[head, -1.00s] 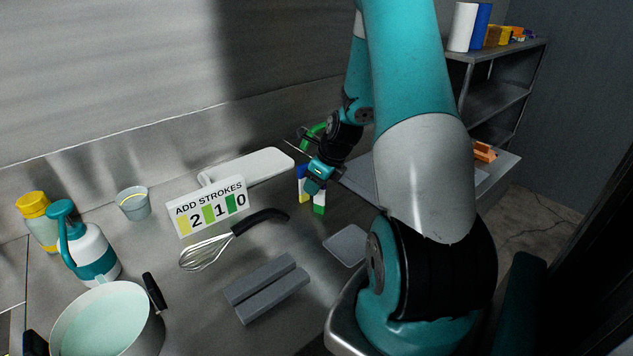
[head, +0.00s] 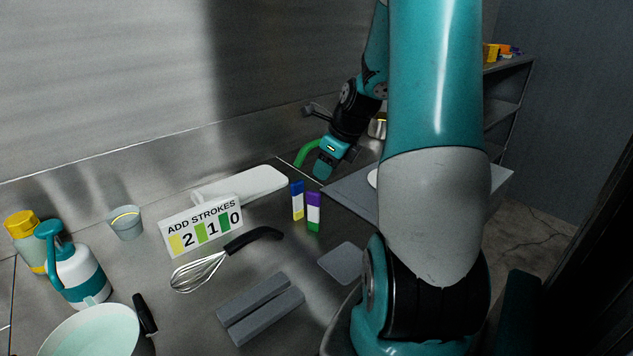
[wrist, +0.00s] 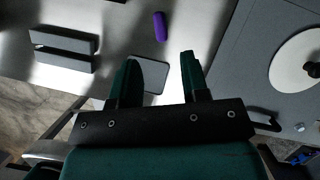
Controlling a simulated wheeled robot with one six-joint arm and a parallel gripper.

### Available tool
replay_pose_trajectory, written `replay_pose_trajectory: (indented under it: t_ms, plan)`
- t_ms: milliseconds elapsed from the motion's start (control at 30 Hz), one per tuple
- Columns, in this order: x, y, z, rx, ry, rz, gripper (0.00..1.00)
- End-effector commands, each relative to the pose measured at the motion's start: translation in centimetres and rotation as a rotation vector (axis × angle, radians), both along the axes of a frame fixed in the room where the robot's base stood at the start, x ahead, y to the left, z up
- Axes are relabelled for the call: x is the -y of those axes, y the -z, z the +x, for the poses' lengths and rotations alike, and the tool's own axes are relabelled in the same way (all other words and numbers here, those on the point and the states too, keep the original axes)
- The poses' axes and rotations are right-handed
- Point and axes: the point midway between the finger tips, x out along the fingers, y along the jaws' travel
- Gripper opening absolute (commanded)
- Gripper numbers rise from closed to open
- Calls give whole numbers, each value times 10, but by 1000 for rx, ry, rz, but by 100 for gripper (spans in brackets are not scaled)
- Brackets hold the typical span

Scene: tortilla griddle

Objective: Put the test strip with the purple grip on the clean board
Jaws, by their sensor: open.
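The test strip with the purple grip (head: 314,198) stands upright on the steel counter, purple end up, with white and green below. Its purple top also shows in the wrist view (wrist: 160,26). A similar strip with a blue grip (head: 297,188) and a yellow lower part stands just left of it. My gripper (head: 323,168) is open and empty, above and behind the strips in the head view. The fingers also show in the wrist view (wrist: 157,70). A white board with a handle (head: 255,183) lies behind the sign; I cannot tell whether it is the clean board.
A small grey plate (head: 343,262) and a grey slotted block (head: 260,308) lie in front. A whisk (head: 205,268), a sign (head: 202,226), a cup (head: 126,223), a spray bottle (head: 77,270) and a pot (head: 95,332) stand left. A grey griddle slab (head: 350,190) lies right.

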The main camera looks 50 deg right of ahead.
Motion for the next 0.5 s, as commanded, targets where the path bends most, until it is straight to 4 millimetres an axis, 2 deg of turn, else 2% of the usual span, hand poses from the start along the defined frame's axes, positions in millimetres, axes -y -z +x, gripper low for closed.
replay_pose_trajectory:
  t_ms: [167,267,367,467,500]
  plan:
    - [0,-5,-2,0,-4,-2,42]
    - [-15,-10,5,5,-98,-23,42]
    - [-59,-23,22,24,-381,-91,42]
    - [-130,-41,35,69,-844,-197,42]
    - [-162,-48,35,99,-1058,-247,42]
